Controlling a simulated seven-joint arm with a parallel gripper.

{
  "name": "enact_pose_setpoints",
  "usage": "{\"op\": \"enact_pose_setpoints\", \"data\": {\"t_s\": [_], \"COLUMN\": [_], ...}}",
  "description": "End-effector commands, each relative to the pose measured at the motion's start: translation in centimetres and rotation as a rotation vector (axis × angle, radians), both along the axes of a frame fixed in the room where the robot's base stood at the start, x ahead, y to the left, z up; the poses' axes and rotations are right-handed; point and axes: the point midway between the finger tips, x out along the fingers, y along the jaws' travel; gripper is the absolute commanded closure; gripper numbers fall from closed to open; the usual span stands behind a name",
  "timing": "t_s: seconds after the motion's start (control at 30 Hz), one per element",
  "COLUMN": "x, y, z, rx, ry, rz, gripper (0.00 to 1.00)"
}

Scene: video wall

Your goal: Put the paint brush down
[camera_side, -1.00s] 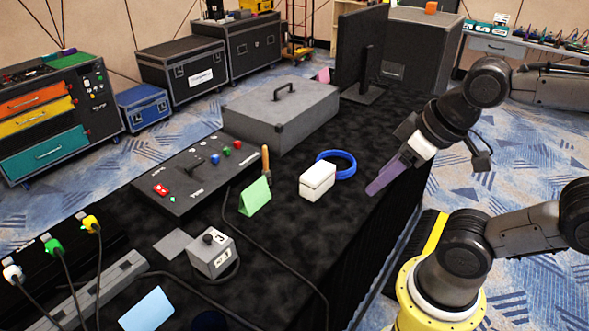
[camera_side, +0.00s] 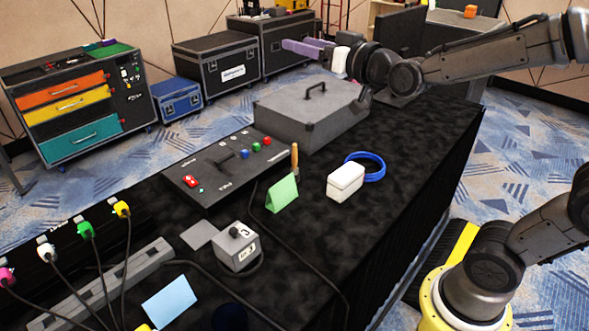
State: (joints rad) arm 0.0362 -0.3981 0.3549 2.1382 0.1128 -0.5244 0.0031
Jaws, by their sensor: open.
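My gripper (camera_side: 304,47) has purple fingers and is raised high, over the far side of the grey case, pointing left. It is open, with nothing seen between its fingers. A slim thing with a wooden handle (camera_side: 294,157), perhaps the paint brush, stands upright right behind the green folded card (camera_side: 282,194) on the black table (camera_side: 335,235).
A grey case (camera_side: 310,115) with a handle stands at the back. A black control panel (camera_side: 225,172), a white box (camera_side: 345,182), a blue ring of cable (camera_side: 375,170) and a small grey box (camera_side: 236,248) lie on the table. Loose cables cross the front. The table's right part is clear.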

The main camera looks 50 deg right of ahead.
Motion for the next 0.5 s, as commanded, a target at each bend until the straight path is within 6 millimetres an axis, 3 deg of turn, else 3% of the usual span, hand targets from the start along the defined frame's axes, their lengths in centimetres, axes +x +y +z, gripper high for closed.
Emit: {"op": "enact_pose_setpoints", "data": {"t_s": [0.1, 0.27, 0.37, 0.5], "x": [4.2, 8.4, 10.0, 10.3], "y": [-1.7, -4.4, -6.1, -8.2], "z": [-1.9, -6.7, -11.5, -19.9], "rx": [-0.003, -0.021, -0.043, -0.079], "ry": [-0.091, -0.203, -0.245, -0.247], "rz": [-0.052, -0.132, -0.184, -0.243], "gripper": [0.43, 0.43, 0.43, 0.43]}}
